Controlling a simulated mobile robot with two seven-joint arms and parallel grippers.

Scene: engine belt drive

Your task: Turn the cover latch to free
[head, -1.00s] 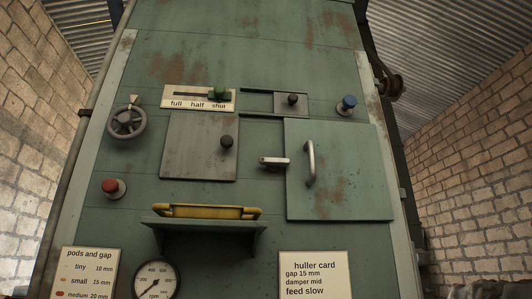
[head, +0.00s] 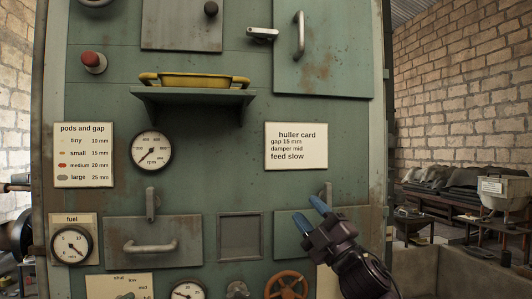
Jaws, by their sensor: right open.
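On the green machine front, a grey latch (head: 151,203) stands upright at the top edge of a lower left cover (head: 185,229) with a bar handle. A similar upright latch (head: 327,190) shows at the lower right, above a green cover (head: 288,245); my right gripper partly hides both. A third latch (head: 262,33) lies level beside the upper right door (head: 345,65). Which one is the cover latch, I cannot tell. My right gripper (head: 311,212) is open and empty, its blue fingertips just left of the lower right latch; contact cannot be told. My left gripper is out of view.
A shelf (head: 190,96) with a yellow-handled piece juts out above. A square recess (head: 240,237) lies between the lower covers. A bench with sacks (head: 450,182) stands at right.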

